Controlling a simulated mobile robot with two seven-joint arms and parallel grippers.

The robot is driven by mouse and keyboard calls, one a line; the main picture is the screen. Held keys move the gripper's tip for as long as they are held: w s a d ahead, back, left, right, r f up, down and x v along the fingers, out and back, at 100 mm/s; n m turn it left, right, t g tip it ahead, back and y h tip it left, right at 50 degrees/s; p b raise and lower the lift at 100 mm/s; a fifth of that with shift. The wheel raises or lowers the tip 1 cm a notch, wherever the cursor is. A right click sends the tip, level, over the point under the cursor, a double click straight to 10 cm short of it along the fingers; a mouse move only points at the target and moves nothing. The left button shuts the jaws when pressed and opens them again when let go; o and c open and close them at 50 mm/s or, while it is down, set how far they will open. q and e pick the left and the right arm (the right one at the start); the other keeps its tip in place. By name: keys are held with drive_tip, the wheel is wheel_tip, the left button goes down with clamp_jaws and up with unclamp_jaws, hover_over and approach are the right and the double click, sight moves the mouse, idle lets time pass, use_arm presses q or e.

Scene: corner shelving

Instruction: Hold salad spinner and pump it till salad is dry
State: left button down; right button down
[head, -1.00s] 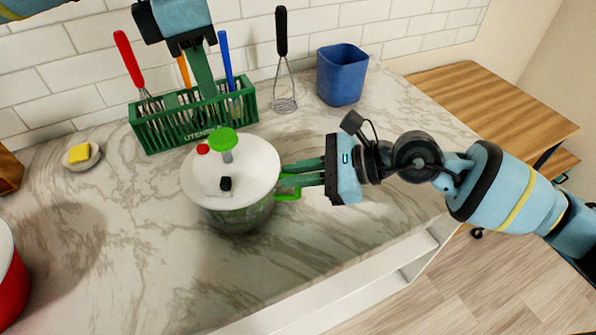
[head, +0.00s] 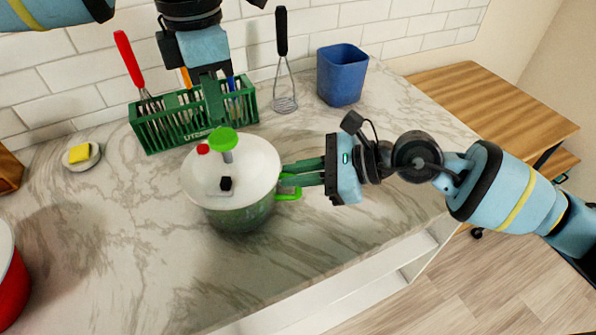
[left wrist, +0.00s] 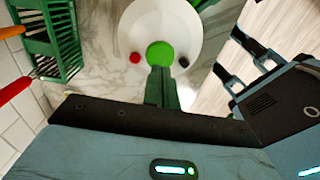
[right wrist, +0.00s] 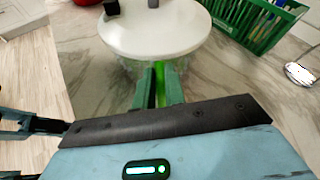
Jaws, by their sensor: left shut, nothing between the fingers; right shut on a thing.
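The salad spinner (head: 235,185) stands on the marble counter, with a white lid and a see-through bowl with green inside. Its green pump knob (head: 223,138) stands raised on a grey stem; a red button (head: 202,149) and a black piece (head: 226,183) are on the lid. My right gripper (head: 286,176) is shut on the green side handle (head: 290,194); the lid also shows in the right wrist view (right wrist: 155,35). My left gripper (head: 217,118) is shut and empty, pointing down above the knob. In the left wrist view its fingertips overlap the knob (left wrist: 160,54); contact is unclear.
A green utensil rack (head: 165,130) stands just behind the spinner. A sponge dish (head: 82,158) and a red pot (head: 10,280) are at left. The front counter is clear.

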sight(222, 136)
use_arm(q)
drive_tip(key=shift+f, duration=1.15)
drive_tip(key=shift+f, duration=0.1)
idle(1.6)
drive_tip(key=shift+f, duration=1.1)
idle(0.7)
drive_tip(key=shift+f, duration=1.35)
drive_tip(key=shift+r, duration=1.4)
idle(0.5)
